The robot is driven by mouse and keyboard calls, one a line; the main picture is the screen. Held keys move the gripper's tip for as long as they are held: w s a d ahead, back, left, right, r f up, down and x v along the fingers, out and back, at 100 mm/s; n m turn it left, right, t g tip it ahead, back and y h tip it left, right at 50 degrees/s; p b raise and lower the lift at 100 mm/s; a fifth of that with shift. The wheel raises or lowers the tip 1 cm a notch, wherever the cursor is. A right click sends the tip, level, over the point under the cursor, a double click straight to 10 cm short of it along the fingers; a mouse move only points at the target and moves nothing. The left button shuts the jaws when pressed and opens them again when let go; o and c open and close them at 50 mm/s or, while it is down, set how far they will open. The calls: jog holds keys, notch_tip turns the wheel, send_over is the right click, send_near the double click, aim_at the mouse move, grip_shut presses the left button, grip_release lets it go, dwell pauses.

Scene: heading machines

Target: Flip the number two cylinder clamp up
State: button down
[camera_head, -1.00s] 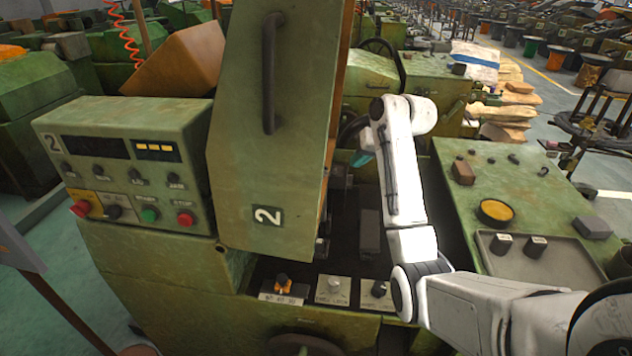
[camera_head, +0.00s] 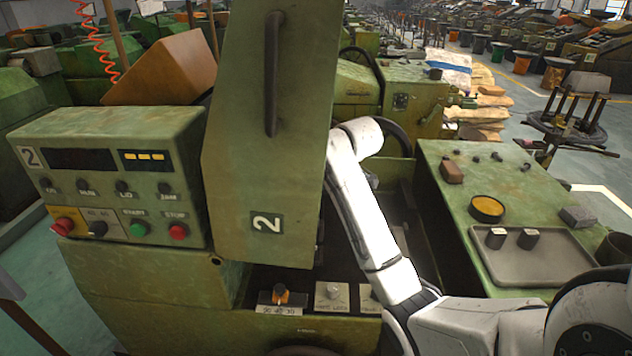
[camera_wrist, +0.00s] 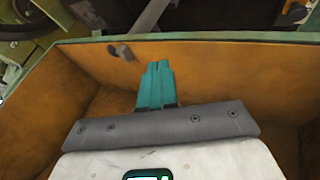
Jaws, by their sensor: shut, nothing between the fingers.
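The number two machine has a green cover (camera_head: 262,130) with a "2" label and a vertical handle, standing upright in the head view. My white arm (camera_head: 360,200) reaches behind this cover, which hides my gripper in the head view. In the wrist view my gripper (camera_wrist: 156,85) has teal fingers closed together with nothing between them. It points into the orange inside of a cover or housing (camera_wrist: 220,75). A small grey peg (camera_wrist: 122,51) sticks out of the orange wall just beyond and left of the fingertips, apart from them. I cannot clearly identify the cylinder clamp.
A control box (camera_head: 120,170) with buttons stands left of the cover. Switches (camera_head: 282,296) sit along the machine's front. A green side table (camera_head: 470,220) at right bears a grey tray (camera_head: 530,272), an orange-topped dish (camera_head: 487,208) and small blocks.

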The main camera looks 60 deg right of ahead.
jog(key=w+d+f+p, duration=0.1)
jog(key=w+d+f, duration=0.2)
jog(key=d+f, duration=0.1)
jog(key=shift+w+d, duration=0.35)
jog(key=shift+d, duration=0.15)
jog(key=shift+w+d, duration=0.25)
jog(key=shift+d, duration=0.25)
jog(key=shift+w+d, duration=0.2)
jog(key=shift+d, duration=0.25)
jog(key=shift+r, duration=0.1)
